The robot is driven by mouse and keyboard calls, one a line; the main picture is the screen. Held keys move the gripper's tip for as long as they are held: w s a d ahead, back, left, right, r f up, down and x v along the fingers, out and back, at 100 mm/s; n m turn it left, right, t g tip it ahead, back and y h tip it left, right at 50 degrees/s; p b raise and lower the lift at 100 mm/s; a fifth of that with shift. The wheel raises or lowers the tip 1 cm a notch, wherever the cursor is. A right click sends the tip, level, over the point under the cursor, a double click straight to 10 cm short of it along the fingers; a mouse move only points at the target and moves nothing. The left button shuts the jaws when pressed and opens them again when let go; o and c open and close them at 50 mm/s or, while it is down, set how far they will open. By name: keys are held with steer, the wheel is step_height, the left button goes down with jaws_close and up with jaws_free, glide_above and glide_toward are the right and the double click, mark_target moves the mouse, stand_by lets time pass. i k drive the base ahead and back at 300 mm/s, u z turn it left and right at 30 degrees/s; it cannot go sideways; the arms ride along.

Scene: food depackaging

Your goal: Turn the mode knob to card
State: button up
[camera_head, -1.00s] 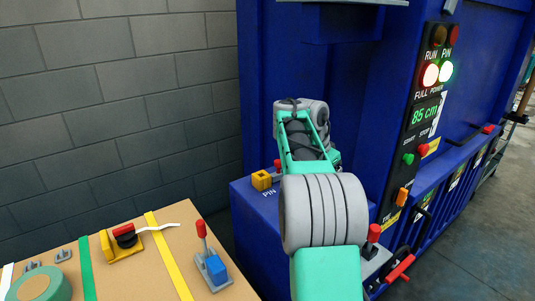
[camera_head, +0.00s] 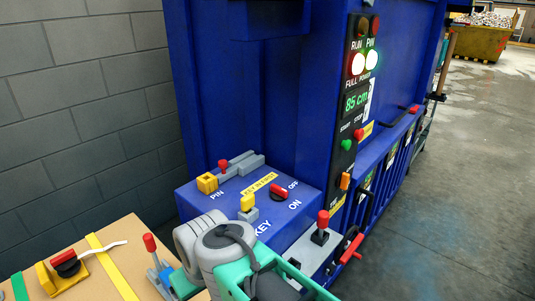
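An orange knob (camera_head: 345,181) sits low on the black control strip (camera_head: 352,110) of the blue machine, above a yellow label too small to read; I cannot tell its setting. A red rotary switch (camera_head: 279,191) lies on the blue box between the words OFF and ON. My arm's grey and teal links fill the bottom middle, in front of the box. My gripper is not in view, so its state does not show.
The blue box (camera_head: 205,200) also carries a yellow PIN block (camera_head: 207,183) and a yellow key piece (camera_head: 248,203). A red-knobbed lever (camera_head: 322,222) stands to its right. A cardboard-coloured table (camera_head: 120,255) is at lower left. Open floor (camera_head: 450,200) lies right.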

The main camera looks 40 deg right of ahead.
mark_target(342, 179)
steer(key=z, duration=1.8)
steer(key=k, duration=0.5)
steer(key=z, duration=0.95)
steer(key=i, duration=0.95)
steer(key=u, duration=2.4)
